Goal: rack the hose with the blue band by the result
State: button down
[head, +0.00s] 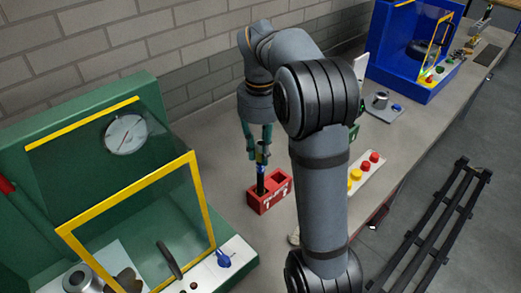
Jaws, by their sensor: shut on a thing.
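My gripper (259,154) points down over the bench and is shut on the upper end of a dark hose (261,184). A blue band (260,169) shows on the hose just below the fingertips. The hose is upright. Its lower end is at the left compartment of a small red rack (268,203); I cannot tell how deep it sits or whether it touches the bottom. The right compartment looks empty. White marks show on the rack's front, too small to read surely.
A green test station (60,150) with a round gauge (126,134) and a yellow-framed guard stands at the left. A tray with yellow and red caps (367,168) lies right, partly behind my arm. A blue station (400,60) stands farther back. A brick wall runs behind the bench.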

jog(key=c, duration=1.4)
grip_release()
jog(key=shift+c, duration=0.2)
notch_tip(320, 180, up, 12)
jog(key=shift+r, duration=0.1)
jog(key=shift+f, duration=0.25)
notch_tip(320, 180, down, 12)
jog(key=shift+r, duration=0.3)
jog(key=shift+r, duration=0.1)
